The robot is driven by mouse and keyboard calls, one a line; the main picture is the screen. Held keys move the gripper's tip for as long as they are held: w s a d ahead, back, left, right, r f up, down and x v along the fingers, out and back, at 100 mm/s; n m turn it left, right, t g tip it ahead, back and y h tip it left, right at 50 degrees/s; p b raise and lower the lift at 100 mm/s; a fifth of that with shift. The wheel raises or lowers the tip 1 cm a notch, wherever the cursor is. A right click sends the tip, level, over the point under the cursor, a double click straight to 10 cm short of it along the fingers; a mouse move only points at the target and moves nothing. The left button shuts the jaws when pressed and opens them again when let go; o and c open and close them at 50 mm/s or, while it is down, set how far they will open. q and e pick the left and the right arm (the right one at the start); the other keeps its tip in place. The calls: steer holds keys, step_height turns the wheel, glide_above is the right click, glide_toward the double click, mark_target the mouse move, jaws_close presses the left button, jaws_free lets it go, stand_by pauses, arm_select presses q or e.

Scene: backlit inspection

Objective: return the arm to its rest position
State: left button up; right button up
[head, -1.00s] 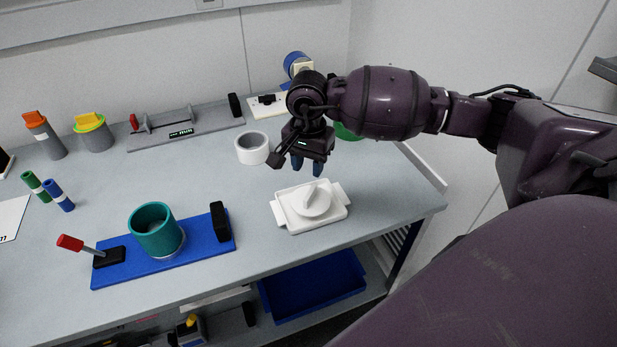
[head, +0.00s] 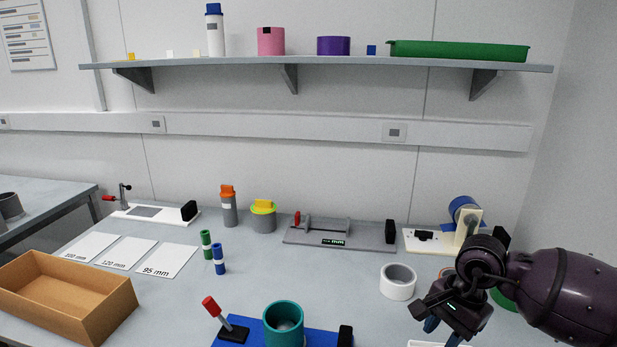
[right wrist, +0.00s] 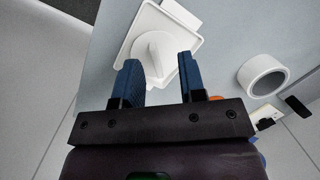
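My right gripper (head: 444,330) reaches in from the right over the workbench's right part in the head view. In the right wrist view its two blue fingers (right wrist: 158,80) are apart with nothing between them. Beyond the fingers is a white tray (right wrist: 190,19) with a white round lidded part (right wrist: 157,52) on it, apart from the fingertips as far as I can tell. In the head view only a sliver of that tray (head: 425,344) shows at the bottom edge. My left gripper is in neither view.
A white ring (head: 398,289) stands left of my right gripper. A teal cup (head: 284,327) sits on a blue fixture (head: 258,326). A grey gauge fixture (head: 340,239) lies behind. A shelf (head: 330,63) spans the wall above.

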steer(key=s+a+r+m+t+y, duration=0.2)
steer(key=s+a+r+m+y, duration=0.1)
steer(key=a+m+y, duration=0.5)
steer(key=s+a+r+m+t+y, duration=0.2)
steer(key=a+r+m+t+y, duration=0.1)
steer(key=a+y, duration=0.5)
steer(key=w+d+r+m+t+h, duration=0.1)
steer(key=d+r+m+t+h, duration=0.2)
steer(key=m+t, duration=0.55)
steer(key=w+d+m+t+h, duration=0.15)
steer(key=m+t+h, duration=0.35)
steer(key=m, duration=0.7)
steer(key=s+d+f+m+g+h, duration=0.45)
steer(key=d+f+m+h, duration=0.65)
steer(key=m, duration=0.7)
steer(key=s+f+m+g, duration=0.5)
steer(key=s+g, duration=0.1)
steer(key=s, duration=0.4)
steer(key=s+f+m+g, duration=0.5)
steer(key=s, duration=0.5)
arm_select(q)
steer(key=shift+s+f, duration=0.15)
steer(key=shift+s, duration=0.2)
arm_select(e)
steer(key=w+f+t, duration=0.7)
steer(key=f+t, duration=0.1)
steer(key=f, duration=0.2)
steer(key=shift+w+d+n+y, duration=0.3)
steer(key=shift+d+n, duration=0.05)
steer(key=shift+d, duration=0.05)
